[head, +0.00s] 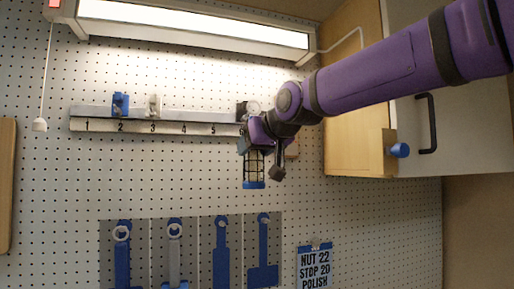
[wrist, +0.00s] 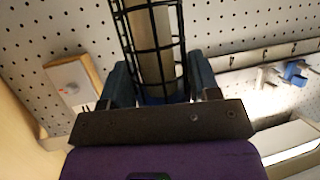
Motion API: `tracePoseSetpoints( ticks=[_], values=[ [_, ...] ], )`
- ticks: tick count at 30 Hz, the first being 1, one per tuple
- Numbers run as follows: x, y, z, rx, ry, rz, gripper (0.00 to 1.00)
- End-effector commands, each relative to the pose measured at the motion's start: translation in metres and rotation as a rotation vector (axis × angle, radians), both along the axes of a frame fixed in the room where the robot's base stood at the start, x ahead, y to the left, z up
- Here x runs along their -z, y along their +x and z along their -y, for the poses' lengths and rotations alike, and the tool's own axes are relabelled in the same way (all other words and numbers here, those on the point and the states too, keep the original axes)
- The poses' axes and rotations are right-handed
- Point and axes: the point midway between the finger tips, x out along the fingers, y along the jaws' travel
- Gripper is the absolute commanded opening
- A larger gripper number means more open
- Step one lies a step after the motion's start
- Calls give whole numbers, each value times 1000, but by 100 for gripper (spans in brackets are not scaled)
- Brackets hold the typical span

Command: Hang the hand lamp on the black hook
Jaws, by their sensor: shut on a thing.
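The hand lamp (head: 254,167) has a black wire cage around a pale tube and a blue end. In the head view it hangs upright, blue end down, in front of the pegboard below the right end of the numbered rail. My gripper (wrist: 162,88) is shut on it; in the wrist view the lamp cage (wrist: 154,40) rises between the two fingers. A dark piece that looks like the black hook (head: 242,108) shows at the rail's right end, partly covered by my arm. I cannot tell whether the lamp touches it.
The rail (head: 180,127) also carries a blue hook (head: 121,103) and a white hook (head: 154,104). A lit lamp fixture (head: 200,22) is above. A cabinet (head: 350,110) stands right. Blue tools (head: 221,250) hang below. A wood-backed box (wrist: 70,82) is on the pegboard.

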Motion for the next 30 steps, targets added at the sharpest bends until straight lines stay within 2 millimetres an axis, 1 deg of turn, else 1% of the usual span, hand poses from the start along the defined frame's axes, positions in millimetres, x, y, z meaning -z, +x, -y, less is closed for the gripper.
tracePoseSetpoints(
  ticks=[30],
  values=[
    [5,50,-14,0,0,1,23]
  ],
)
